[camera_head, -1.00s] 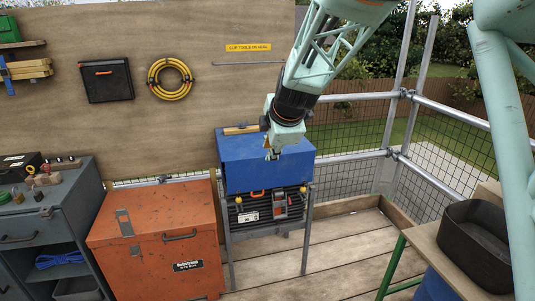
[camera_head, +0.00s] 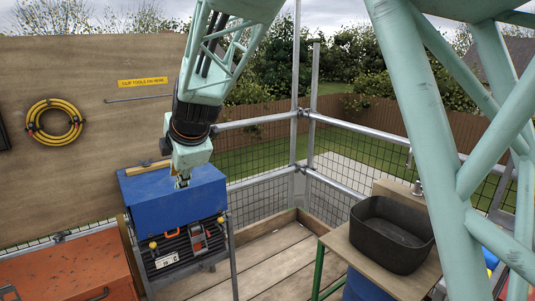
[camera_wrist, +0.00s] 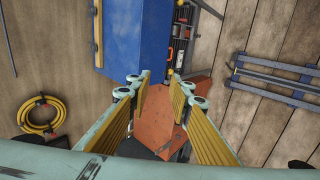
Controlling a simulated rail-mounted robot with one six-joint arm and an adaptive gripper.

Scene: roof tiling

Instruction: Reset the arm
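My gripper (camera_head: 183,180) hangs from my arm in front of the blue box on the metal stand, pointing downward in the head view. In the wrist view my gripper (camera_wrist: 158,80) shows two yellow-padded fingers with a gap between them. Nothing is held between them. The orange chest is seen below and beyond the fingers.
The blue box (camera_head: 160,197) stands left, with the orange chest (camera_head: 70,275) beside it. A yellow hose (camera_head: 54,121) hangs on the board. A dark tub (camera_head: 390,235) sits on a bench at right. Mesh railing (camera_head: 255,195) borders the platform; some deck boards are bare.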

